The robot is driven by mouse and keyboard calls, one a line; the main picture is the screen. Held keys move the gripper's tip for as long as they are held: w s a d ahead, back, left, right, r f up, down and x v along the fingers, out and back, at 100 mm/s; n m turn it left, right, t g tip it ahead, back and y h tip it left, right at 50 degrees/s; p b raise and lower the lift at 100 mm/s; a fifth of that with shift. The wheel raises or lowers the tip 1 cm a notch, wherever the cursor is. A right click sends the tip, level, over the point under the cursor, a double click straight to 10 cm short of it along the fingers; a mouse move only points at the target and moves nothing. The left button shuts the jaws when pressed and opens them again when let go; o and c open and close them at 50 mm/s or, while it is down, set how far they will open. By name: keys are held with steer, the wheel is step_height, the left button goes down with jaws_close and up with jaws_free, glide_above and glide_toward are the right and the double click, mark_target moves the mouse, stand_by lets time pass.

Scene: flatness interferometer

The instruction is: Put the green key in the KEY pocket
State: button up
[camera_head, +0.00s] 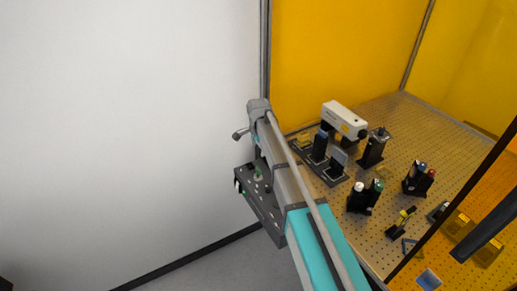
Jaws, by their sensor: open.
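A dark panel (268,216) with several small knobs and lights stands left of my arm, low beside the bench. A small green piece (258,175) stands up on it, possibly the green key; it is too small to be sure. My arm reaches up from the bottom and its wrist bends down over the panel. My gripper (258,157) shows only as a small dark shape below the wrist, just above the green piece, partly hidden by the arm. It is open, and I cannot tell whether it touches the piece. I cannot make out the KEY pocket.
A perforated bench (440,145) inside yellow walls fills the right side. It holds a white boxy instrument (344,119), dark mounts (334,167), and black holders with coloured caps (365,196). A dark frame post crosses at right. Open floor (215,268) lies at lower left, by the white wall.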

mark_target(259, 169)
steer(key=shift+f+b, duration=5.75)
steer(key=shift+f, duration=0.3)
steer(key=c, duration=1.2)
steer(key=shift+r, duration=0.1)
steer(key=shift+r, duration=0.15)
steer(key=shift+r+p, duration=2.9)
steer(key=shift+p, duration=0.2)
